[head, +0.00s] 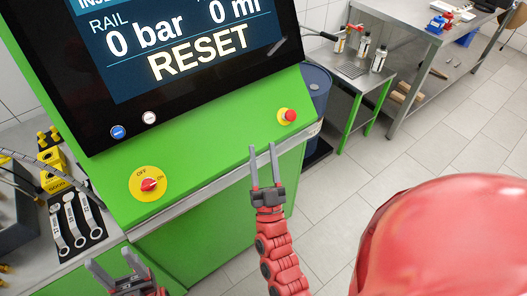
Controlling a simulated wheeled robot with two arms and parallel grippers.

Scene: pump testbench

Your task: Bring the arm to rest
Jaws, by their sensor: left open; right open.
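My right gripper (263,166) is on a red arm that comes up from the bottom middle. Its two grey fingers are apart and empty, in front of the green test bench (215,165), to the left of and below the red emergency button (289,116). I cannot tell whether the fingertips touch the bench. My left gripper (108,266) is at the bottom left, with fingers apart and nothing between them. It is below the red rotary switch (149,185) on its yellow OFF/ON plate. The screen (180,40) reads RAIL 0 bar, 0 ml and RESET.
A blue button (118,132) and a white button (149,118) sit below the screen. Wrenches (69,222) lie on a dark mat at the left. A blue drum (316,90) stands behind the bench. A steel side table (352,69) holds bottles. Tiled floor (440,140) is open at the right.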

